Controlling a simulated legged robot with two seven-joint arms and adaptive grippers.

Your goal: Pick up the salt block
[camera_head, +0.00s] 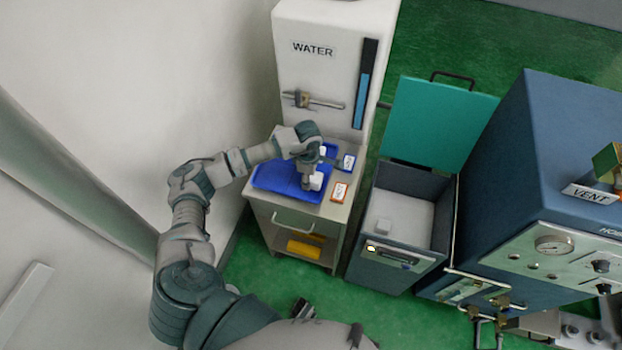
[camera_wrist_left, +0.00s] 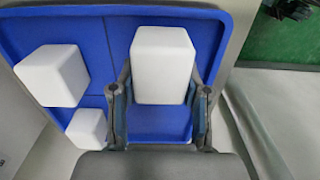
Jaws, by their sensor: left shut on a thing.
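White salt blocks lie with a blue tray (camera_head: 270,178) on top of a small cabinet. In the left wrist view, one white block (camera_wrist_left: 163,62) is between the two fingers of my left gripper (camera_wrist_left: 163,100), which is shut on it. The blue tray (camera_wrist_left: 160,124) shows beneath; I cannot tell whether the block is clear of it. Two other white blocks (camera_wrist_left: 52,75) (camera_wrist_left: 87,128) sit at the left on the tray. In the head view, my left gripper (camera_head: 307,183) points down over the tray and partly hides the block (camera_head: 316,181). My right gripper is not in view.
A white water dispenser (camera_head: 320,75) stands behind the tray. Small labelled cards (camera_head: 339,193) lie at the tray's right side. A blue machine (camera_head: 560,150) is farther right.

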